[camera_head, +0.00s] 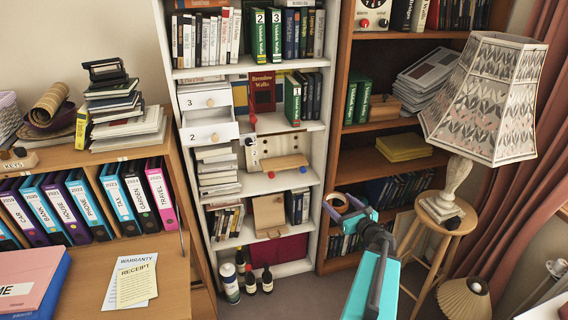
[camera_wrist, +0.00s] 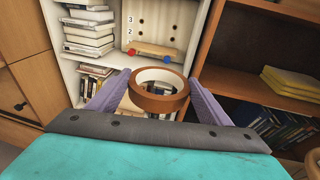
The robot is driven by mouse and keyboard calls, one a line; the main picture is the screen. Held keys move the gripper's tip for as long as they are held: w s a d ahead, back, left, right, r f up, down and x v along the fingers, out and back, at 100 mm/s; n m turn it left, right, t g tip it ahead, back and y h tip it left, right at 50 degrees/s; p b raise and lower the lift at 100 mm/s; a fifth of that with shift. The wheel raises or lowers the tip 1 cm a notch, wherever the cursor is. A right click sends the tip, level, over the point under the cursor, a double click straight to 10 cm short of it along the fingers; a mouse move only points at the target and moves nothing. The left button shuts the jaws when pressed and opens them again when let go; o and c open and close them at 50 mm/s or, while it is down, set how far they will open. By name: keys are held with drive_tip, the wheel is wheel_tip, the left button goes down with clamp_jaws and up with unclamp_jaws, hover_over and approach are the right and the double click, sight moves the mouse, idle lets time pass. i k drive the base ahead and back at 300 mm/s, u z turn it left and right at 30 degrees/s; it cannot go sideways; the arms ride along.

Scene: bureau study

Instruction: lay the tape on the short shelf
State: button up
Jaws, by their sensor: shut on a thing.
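A roll of brown tape (camera_wrist: 158,103) is clamped between the two purple fingers of my gripper (camera_wrist: 158,86), its hole facing up and toward the wrist camera. No shelf is marked as the short one. The white bookcase (camera_head: 330,130) has several shelves, and a low wooden cabinet (camera_head: 150,150) with binders stands at the left.
A brown bookcase (camera_head: 345,80) stands right of the white one, with yellow folders (camera_head: 403,147) on a shelf. A lamp (camera_head: 480,100) on a wooden stool (camera_head: 447,222) stands close to my arm's right. Bottles (camera_head: 250,280) stand on the floor by the white bookcase.

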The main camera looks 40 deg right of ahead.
sight(289, 161)
drive_tip(key=z, duration=0.05)
drive_tip(key=i, duration=0.9)
drive_tip(key=u, duration=0.05)
